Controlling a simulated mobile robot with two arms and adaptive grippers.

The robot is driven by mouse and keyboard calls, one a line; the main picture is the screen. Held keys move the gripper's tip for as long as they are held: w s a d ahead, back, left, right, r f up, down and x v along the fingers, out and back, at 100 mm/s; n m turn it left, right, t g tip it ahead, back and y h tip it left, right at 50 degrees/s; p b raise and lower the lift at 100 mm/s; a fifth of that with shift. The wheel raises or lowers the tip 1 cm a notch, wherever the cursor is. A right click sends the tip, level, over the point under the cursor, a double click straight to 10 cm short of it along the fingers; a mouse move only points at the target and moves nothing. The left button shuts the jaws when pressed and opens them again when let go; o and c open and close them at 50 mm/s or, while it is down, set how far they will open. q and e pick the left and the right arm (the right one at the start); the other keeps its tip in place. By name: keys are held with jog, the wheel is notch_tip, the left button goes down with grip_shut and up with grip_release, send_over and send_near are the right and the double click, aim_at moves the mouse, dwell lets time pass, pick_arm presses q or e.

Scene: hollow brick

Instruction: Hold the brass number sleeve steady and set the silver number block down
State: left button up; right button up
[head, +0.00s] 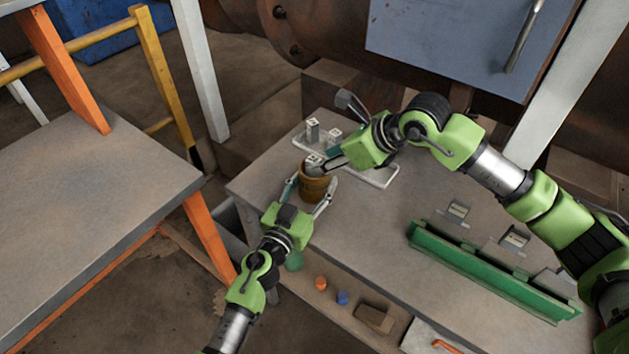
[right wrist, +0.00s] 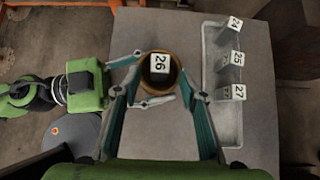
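The brass number sleeve (head: 316,190) stands upright near the bench's left end. My left gripper (head: 311,188) has its fingers against opposite sides of it. The silver number block (right wrist: 160,63), marked 26, shows in the sleeve's mouth in the right wrist view; how deep it sits cannot be told. In the head view the block (head: 313,161) shows at the sleeve's top. My right gripper (right wrist: 163,86) is above the sleeve, its teal fingers spread wide with visible gaps on both sides of the block. In the head view its fingers partly cover the sleeve's rim.
A pale tray (right wrist: 231,130) holds blocks marked 24 (right wrist: 234,23), 25 (right wrist: 236,58) and 27 (right wrist: 238,91). A green rail (head: 490,272) lies at the bench's right front. A lower shelf holds small coloured items. Bench top between tray and rail is mostly clear.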

jog(key=v, duration=1.2)
pick_arm(q)
jog(key=o, duration=1.6)
jog(key=shift+s+a, duration=0.1)
jog(key=v, duration=1.2)
pick_arm(e)
jog(key=shift+a+f, duration=0.1)
